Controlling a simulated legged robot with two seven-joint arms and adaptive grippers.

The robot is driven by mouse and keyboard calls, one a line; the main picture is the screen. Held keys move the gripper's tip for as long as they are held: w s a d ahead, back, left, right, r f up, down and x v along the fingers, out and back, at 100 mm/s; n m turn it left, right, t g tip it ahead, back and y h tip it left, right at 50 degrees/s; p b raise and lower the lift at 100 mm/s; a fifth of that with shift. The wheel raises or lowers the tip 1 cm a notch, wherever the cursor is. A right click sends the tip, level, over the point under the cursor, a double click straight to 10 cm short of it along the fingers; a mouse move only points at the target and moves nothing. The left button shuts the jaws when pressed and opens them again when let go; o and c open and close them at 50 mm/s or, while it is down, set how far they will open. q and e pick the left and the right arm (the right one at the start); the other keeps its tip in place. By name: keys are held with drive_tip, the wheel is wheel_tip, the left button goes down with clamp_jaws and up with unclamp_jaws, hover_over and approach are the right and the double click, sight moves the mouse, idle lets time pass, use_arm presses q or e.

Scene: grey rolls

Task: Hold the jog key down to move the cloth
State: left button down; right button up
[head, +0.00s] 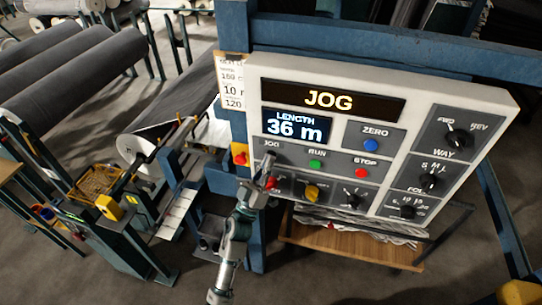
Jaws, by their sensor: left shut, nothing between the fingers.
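The control panel (350,140) faces me, with a lit display (328,99) reading JOG and a length display (297,126) reading 36 m. The JOG label (271,144) is at the panel's left, in one row with a green RUN button (316,164) and a red STOP button (361,173). My left gripper (268,165) is shut and empty, its tips just below the JOG label. They cover the jog key, so I cannot tell how far it is pressed. Grey cloth (178,112) runs from a roll at the left. My right gripper is not in view.
A blue ZERO button (375,145) and rotary knobs (459,138) sit on the panel's right side. A blue post (236,70) stands behind the panel. A wooden shelf (350,250) lies below it.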

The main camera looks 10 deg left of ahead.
use_arm(q)
drive_tip(key=shift+s, duration=0.15)
idle(0.8)
drive_tip(key=shift+s+p, duration=0.35)
drive_tip(key=shift+s, duration=0.35)
drive_tip(key=s+p, duration=0.1)
drive_tip(key=s, duration=0.4)
drive_tip(key=shift+a, duration=0.1)
idle(0.3)
